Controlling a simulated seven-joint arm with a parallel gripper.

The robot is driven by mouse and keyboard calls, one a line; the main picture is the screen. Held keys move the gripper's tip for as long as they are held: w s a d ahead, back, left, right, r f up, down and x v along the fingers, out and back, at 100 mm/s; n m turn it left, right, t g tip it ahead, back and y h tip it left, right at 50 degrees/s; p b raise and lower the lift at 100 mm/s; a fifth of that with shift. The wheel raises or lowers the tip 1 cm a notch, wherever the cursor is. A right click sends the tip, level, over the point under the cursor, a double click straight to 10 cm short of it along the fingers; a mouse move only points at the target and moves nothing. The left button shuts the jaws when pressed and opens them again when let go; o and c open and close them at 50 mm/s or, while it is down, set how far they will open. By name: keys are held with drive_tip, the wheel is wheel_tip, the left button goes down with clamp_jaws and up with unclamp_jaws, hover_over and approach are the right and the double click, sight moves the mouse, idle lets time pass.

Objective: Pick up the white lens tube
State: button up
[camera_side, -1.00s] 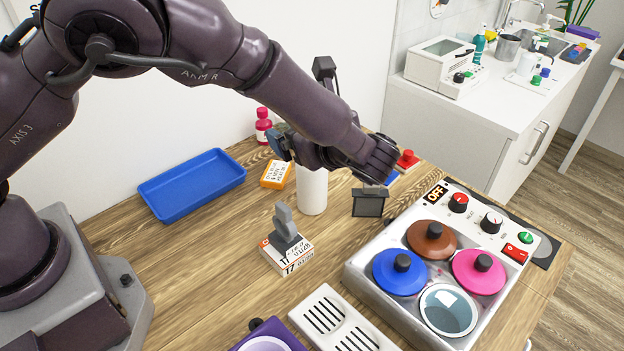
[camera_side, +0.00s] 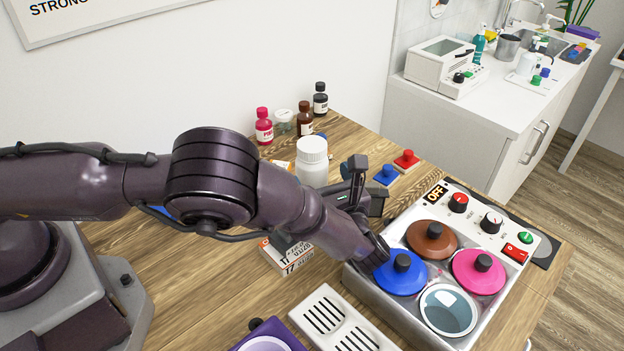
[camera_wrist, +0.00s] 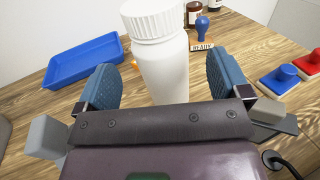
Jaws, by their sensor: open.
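I see a white bottle (camera_side: 312,165) with a ribbed screw cap, upright on the wooden table in the side view; I see nothing that is clearly a lens tube. The bottle's lower part is hidden behind my arm. In the wrist view the white bottle (camera_wrist: 163,62) stands upright between the two blue fingers of my gripper (camera_wrist: 162,88). The gripper is open, with a visible gap at the left finger; contact on the right is hard to tell. The bottle's base is hidden by the gripper body. In the side view my fingers are mostly hidden.
A blue tray (camera_wrist: 85,62) lies to the left in the wrist view. Small bottles, including a pink one (camera_side: 264,128), stand behind. Blue (camera_side: 387,174) and red (camera_side: 407,160) stamps lie to the right. A heater with lidded pots (camera_side: 431,240) stands close to my wrist.

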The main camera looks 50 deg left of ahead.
drive_tip(key=x, duration=0.5)
drive_tip(key=shift+a, duration=0.1)
drive_tip(key=c, duration=1.1)
